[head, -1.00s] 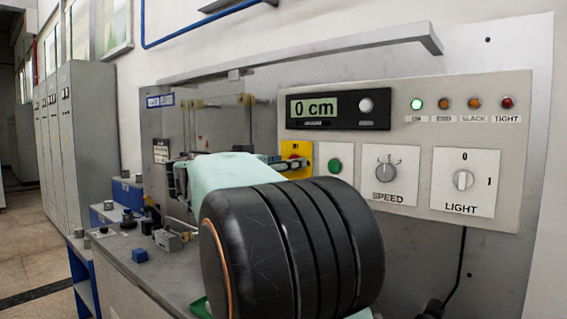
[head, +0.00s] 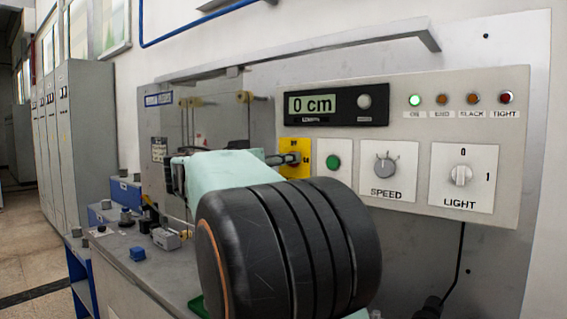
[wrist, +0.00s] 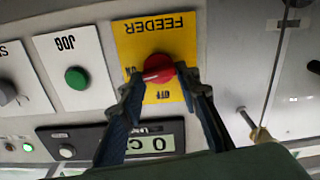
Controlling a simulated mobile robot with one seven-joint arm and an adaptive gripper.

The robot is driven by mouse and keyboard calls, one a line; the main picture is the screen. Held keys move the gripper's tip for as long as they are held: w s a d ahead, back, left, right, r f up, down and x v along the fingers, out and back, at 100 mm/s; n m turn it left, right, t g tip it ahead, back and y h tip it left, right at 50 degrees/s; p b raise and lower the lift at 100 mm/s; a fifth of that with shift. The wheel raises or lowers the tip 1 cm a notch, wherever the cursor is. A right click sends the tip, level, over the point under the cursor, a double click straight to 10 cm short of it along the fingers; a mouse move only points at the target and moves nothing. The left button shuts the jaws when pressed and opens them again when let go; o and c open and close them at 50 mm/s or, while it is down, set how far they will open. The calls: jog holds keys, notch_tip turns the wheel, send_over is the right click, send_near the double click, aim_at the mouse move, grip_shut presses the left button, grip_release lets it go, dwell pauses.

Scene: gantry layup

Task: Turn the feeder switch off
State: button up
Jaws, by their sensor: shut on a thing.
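The feeder switch is a red round knob (wrist: 158,70) on a yellow plate (wrist: 181,28) marked FEEDER, ON and OFF, upside down in the wrist view. Its white mark lies nearly level and points toward the ON label. My gripper (wrist: 158,82) has one finger on each side of the knob and is shut on it. In the head view the yellow plate (head: 296,145) shows on the panel, with my gripper (head: 291,159) at it. My forearm hides much of the area below, and the knob is mostly hidden there.
Right of the plate are a green JOG button (head: 333,162), the SPEED dial (head: 386,164) and the LIGHT switch (head: 461,175). The display (head: 336,106) reads 0 cm. The green lamp (head: 415,100) is lit. In the wrist view a rod (wrist: 248,118) sticks out near my gripper.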

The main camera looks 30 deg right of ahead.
jog(key=shift+w+a+f+n+p, duration=0.15)
jog(key=shift+n+p, duration=0.25)
jog(key=shift+n, duration=3.65)
jog(key=shift+w+d+f+n+p, duration=0.1)
jog(key=shift+n+p, duration=0.25)
jog(key=shift+n, duration=3.7)
jog(key=o, duration=1.2)
jog(key=shift+c, duration=0.2)
jog(key=shift+a, duration=0.1)
jog(key=v, duration=1.2)
